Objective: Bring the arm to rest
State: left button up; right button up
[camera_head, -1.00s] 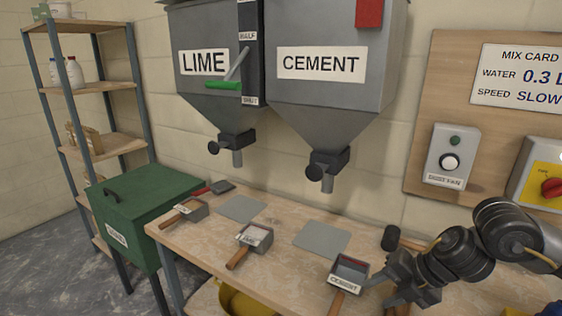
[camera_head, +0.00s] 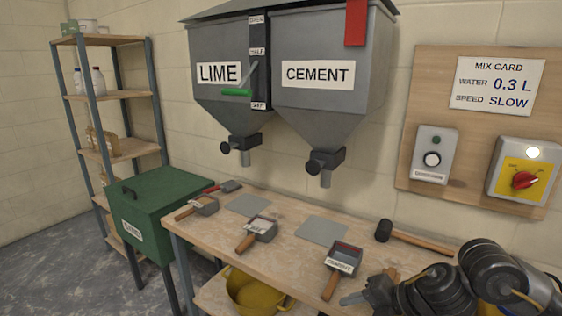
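My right gripper (camera_head: 366,297) is at the lower right, over the front edge of the bench, beside the handle of the cement scoop. Its fingers point left; the small, partly hidden view does not show how far apart they are. The cement scoop (camera_head: 343,260) lies on the bench, apart from the gripper as far as I can see. My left gripper is out of view.
The bench (camera_head: 290,262) also holds a lime scoop (camera_head: 259,228), another scoop (camera_head: 204,205), grey plates and a mallet (camera_head: 420,238). Lime (camera_head: 222,110) and cement (camera_head: 325,105) hoppers hang above. A yellow tub (camera_head: 255,292) sits below. A green bin (camera_head: 160,205) stands left.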

jog(key=s+a+f+m+t+y, duration=0.25)
jog(key=a+m+t, duration=0.25)
jog(key=a+m, duration=0.35)
jog(key=s+d+f+m+g+h, duration=0.3)
jog(key=s+d+f+m+h, duration=0.2)
jog(key=s+d+f+m, duration=0.5)
jog(key=s+d+f+m+g+h, duration=0.3)
jog(key=s+d+f+m+h, duration=0.25)
jog(key=s+f+m, duration=0.55)
jog(key=s+d+f+n+g, duration=0.1)
jog(key=s+f+n+g, duration=0.2)
jog(key=f, duration=2.1)
jog(key=s+d+f, duration=0.4)
jog(key=s+f, duration=1.1)
jog(key=s, duration=0.2)
jog(key=shift+d+f, duration=0.15)
jog(key=shift+f, duration=0.15)
